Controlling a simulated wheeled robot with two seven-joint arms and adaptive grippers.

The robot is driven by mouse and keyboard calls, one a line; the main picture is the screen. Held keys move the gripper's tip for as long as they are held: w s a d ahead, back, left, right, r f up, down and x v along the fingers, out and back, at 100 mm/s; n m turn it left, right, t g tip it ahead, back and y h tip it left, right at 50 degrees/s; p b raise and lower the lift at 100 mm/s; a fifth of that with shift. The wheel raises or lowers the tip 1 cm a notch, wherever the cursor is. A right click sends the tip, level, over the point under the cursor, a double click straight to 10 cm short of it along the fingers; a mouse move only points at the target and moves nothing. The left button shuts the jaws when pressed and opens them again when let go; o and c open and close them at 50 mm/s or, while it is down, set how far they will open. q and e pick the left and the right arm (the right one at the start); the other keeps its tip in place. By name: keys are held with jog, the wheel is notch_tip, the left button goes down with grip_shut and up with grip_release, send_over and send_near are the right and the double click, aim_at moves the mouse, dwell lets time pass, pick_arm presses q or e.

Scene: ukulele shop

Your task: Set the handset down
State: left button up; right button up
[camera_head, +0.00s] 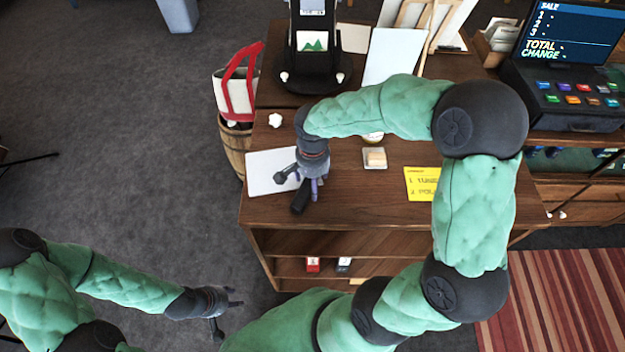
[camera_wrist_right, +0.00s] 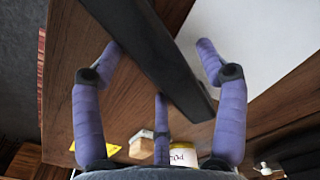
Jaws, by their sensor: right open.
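The handset (camera_head: 300,197) is a long black bar at the counter's front left, by the white sheet. My right gripper (camera_head: 303,187) is directly above it, and its arm hides part of that area. In the right wrist view the handset (camera_wrist_right: 150,50) runs diagonally between the spread purple fingers of my right gripper (camera_wrist_right: 160,75). The fingers are open and not closed on it. Whether any finger touches it, I cannot tell. My left gripper (camera_head: 228,308) is open and empty over the grey floor, left of the counter.
The wooden counter (camera_head: 350,208) holds a white sheet (camera_head: 265,172), a small dish with a pale block (camera_head: 375,158), a yellow note (camera_head: 421,183) and a black stand (camera_head: 312,65). A till (camera_head: 570,80) stands at right. A barrel (camera_head: 236,150) with a red-handled bag stands left.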

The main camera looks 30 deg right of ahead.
notch_tip(320, 180, up, 12)
jog(key=p, duration=0.1)
jog(key=shift+f, duration=0.15)
dwell(0.4)
